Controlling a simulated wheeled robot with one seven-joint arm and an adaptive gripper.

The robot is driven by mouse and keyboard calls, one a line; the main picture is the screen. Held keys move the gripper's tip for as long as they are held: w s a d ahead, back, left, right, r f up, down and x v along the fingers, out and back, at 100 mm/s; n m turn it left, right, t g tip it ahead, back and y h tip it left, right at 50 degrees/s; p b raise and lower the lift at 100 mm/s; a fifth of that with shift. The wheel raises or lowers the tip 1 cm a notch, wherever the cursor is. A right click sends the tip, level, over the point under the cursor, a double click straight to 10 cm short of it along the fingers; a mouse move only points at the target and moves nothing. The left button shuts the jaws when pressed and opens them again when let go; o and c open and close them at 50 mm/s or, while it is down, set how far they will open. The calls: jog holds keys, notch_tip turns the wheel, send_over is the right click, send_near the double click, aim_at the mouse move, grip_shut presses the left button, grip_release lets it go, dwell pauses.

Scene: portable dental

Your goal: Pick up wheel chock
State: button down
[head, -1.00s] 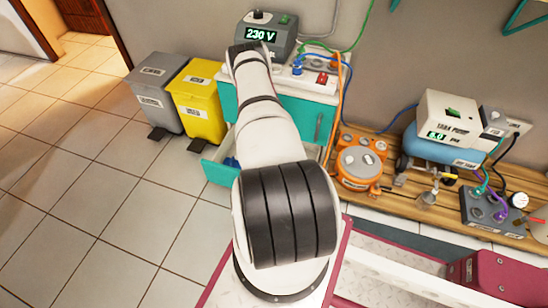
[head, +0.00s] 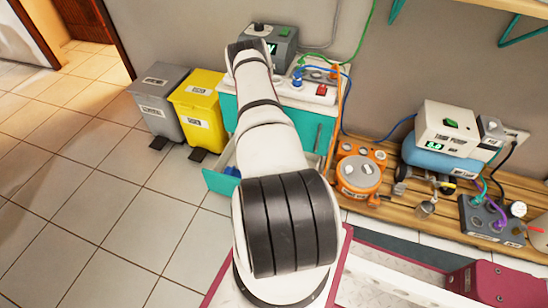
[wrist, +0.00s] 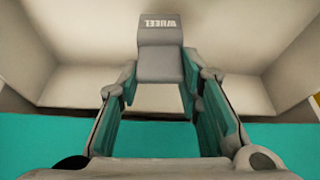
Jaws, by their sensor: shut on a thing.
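The wheel chock (wrist: 160,65) is a grey block with "WHEEL" in pale letters, upside down in the wrist view. My gripper (wrist: 159,82) is shut on it, with one finger at each side of its lower part. Pale walls and a pale floor lie around and behind the chock, with a teal band nearer the camera. In the head view my arm hides the gripper and the chock. I cannot tell whether the chock touches the surface beneath it.
A teal cabinet (head: 228,113) has an open drawer (head: 217,181), partly behind my arm. Grey (head: 160,105) and yellow (head: 200,112) bins stand left of it. An orange compressor-like unit (head: 358,176) sits on a wooden platform (head: 400,212) at right. Tiled floor is clear at left.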

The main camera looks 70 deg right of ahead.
notch_tip(320, 180, up, 8)
jog(key=p, duration=0.2)
jog(key=shift+p, duration=0.3)
jog(key=w+a+p, duration=0.3)
jog(key=w+a, duration=0.9)
jog(key=w, duration=0.1)
jog(key=shift+w+a, duration=0.1)
jog(key=shift+r+p, duration=1.05)
jog(key=shift+r, duration=0.9)
